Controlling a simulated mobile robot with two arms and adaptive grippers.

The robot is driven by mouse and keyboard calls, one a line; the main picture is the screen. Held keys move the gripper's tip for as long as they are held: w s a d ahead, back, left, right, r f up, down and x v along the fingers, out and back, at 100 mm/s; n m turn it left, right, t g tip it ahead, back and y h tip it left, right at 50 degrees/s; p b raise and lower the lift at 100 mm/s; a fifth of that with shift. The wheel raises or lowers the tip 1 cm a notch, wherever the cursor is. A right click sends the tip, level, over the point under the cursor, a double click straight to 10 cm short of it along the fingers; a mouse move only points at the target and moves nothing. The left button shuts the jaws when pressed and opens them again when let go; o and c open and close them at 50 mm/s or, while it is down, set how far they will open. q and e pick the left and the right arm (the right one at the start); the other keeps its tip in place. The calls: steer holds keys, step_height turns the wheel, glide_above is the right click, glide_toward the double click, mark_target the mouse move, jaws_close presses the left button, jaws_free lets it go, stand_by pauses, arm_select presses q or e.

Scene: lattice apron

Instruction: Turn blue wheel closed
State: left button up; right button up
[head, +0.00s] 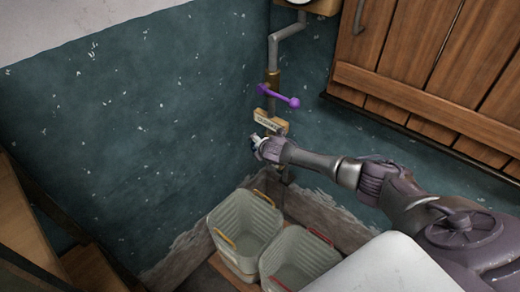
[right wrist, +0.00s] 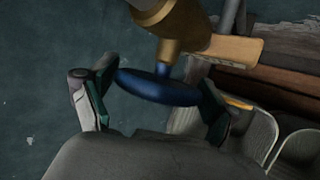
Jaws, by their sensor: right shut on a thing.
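The blue wheel (right wrist: 158,88) shows in the right wrist view, on a short stem below a brass valve body (right wrist: 182,22). My right gripper (right wrist: 160,92) has one finger at each side of the wheel and is shut on it. In the head view my right gripper (head: 259,148) is at the pipe in the wall corner, and the wheel is mostly hidden by it. My left gripper is not in view.
A purple lever (head: 278,96) sits higher on the same pipe, above a small wooden tag (head: 268,121). Two grey bins (head: 244,222) (head: 288,262) stand on the floor below. A wooden cabinet (head: 425,62) hangs at the upper right.

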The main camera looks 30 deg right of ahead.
steer(key=shift+d, duration=0.1)
stand_by(0.4)
steer(key=o, duration=0.9)
steer(key=v, duration=1.2)
steer(key=shift+s, duration=0.15)
steer(key=shift+f, duration=0.15)
